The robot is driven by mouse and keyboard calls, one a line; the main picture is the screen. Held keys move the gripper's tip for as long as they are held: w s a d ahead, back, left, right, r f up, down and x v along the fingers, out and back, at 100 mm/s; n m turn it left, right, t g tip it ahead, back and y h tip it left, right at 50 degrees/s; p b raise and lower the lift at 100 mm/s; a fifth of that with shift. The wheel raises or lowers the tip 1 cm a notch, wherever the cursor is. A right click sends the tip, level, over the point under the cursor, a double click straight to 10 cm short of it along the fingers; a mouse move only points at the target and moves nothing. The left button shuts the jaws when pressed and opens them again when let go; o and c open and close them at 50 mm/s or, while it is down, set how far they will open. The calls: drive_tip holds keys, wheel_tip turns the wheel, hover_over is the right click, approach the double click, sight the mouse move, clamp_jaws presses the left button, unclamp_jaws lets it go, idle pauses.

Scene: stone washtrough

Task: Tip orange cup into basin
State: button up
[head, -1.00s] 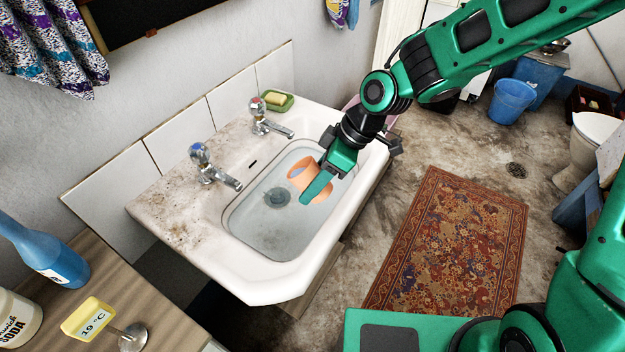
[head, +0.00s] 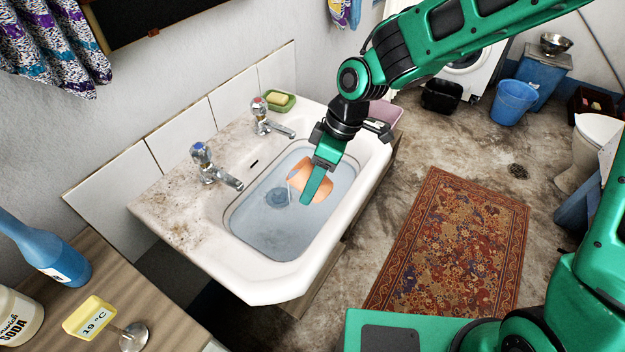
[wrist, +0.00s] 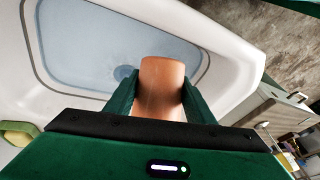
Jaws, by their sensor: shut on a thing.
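The orange cup (head: 304,175) is held over the white basin (head: 262,283), near its right side. It is tipped over with its mouth toward the lower left. A thin, clear stream seems to fall from its lip into the bluish water (head: 260,225) in the basin. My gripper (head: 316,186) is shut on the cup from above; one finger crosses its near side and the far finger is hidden. In the wrist view the cup (wrist: 161,85) sits between both fingers of my gripper (wrist: 160,98). The cup's inside is hidden.
Two taps (head: 215,168) (head: 268,120) and a green soap dish (head: 281,101) stand along the basin's back ledge. A wooden counter at lower left holds a blue bottle (head: 45,250) and a yellow 19 °C sign (head: 90,317). A patterned rug (head: 450,245) lies on the floor at right.

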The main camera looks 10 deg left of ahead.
drive_tip(key=shift+a+h, duration=0.1)
drive_tip(key=shift+h, duration=0.2)
drive_tip(key=shift+a+f+g+h, duration=0.15)
drive_tip(key=shift+g+h, duration=0.15)
drive_tip(key=shift+h, duration=0.4)
idle(0.9)
drive_tip(key=shift+a+h, duration=0.1)
drive_tip(key=shift+h, duration=0.4)
drive_tip(key=shift+w+f+g+h, duration=0.1)
drive_tip(key=shift+g+h, duration=0.2)
drive_tip(key=shift+h, duration=0.2)
drive_tip(key=shift+a, duration=0.1)
idle(0.4)
drive_tip(key=shift+h, duration=0.6)
drive_tip(key=shift+g, duration=0.3)
